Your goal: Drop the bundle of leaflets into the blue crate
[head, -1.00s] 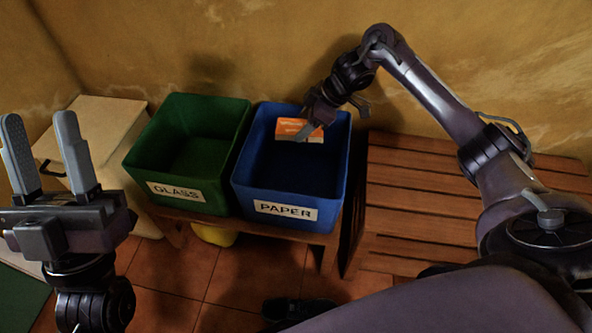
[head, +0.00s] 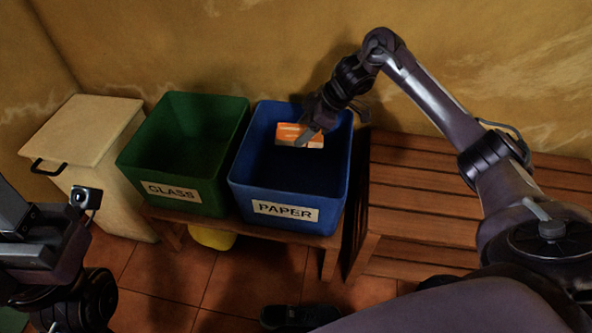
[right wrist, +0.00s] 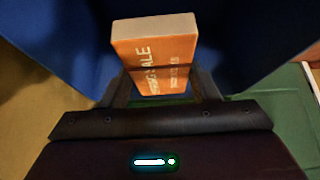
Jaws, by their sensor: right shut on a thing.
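The bundle of leaflets (head: 300,136) is an orange and white block. It also shows in the right wrist view (right wrist: 155,62), with a dark band around it and printed letters. My right gripper (head: 306,130) is shut on it and holds it over the open top of the blue crate (head: 285,217), near the back wall of the crate. In the right wrist view the fingers (right wrist: 160,92) sit on both sides of the bundle. The blue crate carries a PAPER label. My left gripper is mostly cut off at the left edge of the head view, its fingers out of sight.
A green crate (head: 185,192) labelled GLASS stands left of the blue one, on the same wooden bench (head: 310,240). A slatted wooden bench (head: 425,190) is at the right. A cream cabinet (head: 85,130) stands at the left. Dark shoes (head: 300,316) lie on the tiled floor.

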